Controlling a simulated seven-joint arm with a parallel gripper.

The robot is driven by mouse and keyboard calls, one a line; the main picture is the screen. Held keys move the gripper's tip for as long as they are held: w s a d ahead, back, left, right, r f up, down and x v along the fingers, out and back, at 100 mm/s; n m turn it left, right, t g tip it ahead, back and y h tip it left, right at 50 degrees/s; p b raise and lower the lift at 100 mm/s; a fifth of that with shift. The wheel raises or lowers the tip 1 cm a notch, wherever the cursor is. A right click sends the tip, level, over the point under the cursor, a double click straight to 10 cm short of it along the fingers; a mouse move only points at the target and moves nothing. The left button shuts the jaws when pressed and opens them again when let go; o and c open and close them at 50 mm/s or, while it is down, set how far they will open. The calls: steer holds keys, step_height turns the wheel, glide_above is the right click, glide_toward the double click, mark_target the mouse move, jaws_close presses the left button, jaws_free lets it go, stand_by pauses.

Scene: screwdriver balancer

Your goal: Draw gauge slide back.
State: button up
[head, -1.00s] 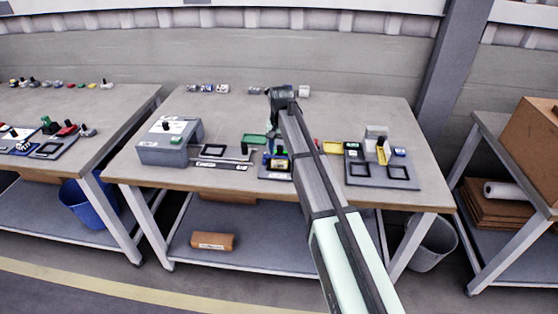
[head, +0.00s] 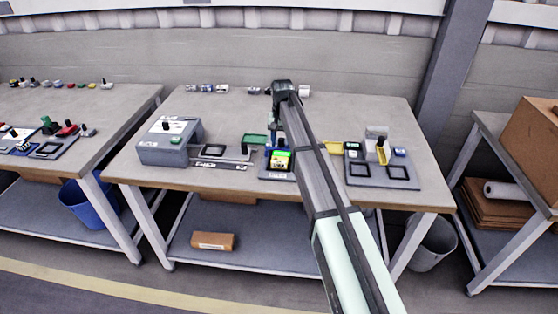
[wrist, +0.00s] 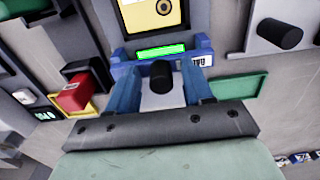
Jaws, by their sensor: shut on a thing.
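The gauge device (head: 280,162) sits at the front middle of the bench, with a yellow screen and a green strip. In the wrist view its yellow screen (wrist: 153,14) is at the top, with the lit green strip below it. A short black knob (wrist: 161,75) stands on a pale plate (wrist: 161,98) at the device's blue edge. My gripper (head: 275,142) is at the rear side of the device. In the wrist view my gripper (wrist: 161,84) has its blue fingers on both sides of the knob, shut on it. My arm hides part of the device's right side in the head view.
A track with a black knob (head: 244,148) lies left of the device. A green tray (head: 255,139) is behind, close to my gripper. A red block (wrist: 75,95) sits in a yellow-rimmed tray. A grey box (head: 170,145) and a two-frame plate (head: 385,178) stand farther out.

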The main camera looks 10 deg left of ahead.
steer(key=shift+w+a+f, duration=0.1)
steer(key=shift+w+f, duration=0.05)
steer(key=shift+w, duration=1)
steer(key=shift+w+f, duration=0.2)
steer(key=shift+w, duration=1)
steer(key=shift+w+a+f, duration=0.1)
steer(key=shift+w+f, duration=0.05)
steer(key=shift+w, duration=1)
steer(key=shift+c, duration=0.2)
steer(key=o, duration=0.7)
steer(key=shift+w+r, duration=0.2)
steer(key=shift+r, duration=0.5)
step_height(320, 180, up, 6)
steer(key=shift+d+f, duration=0.1)
steer(key=shift+d, duration=0.05)
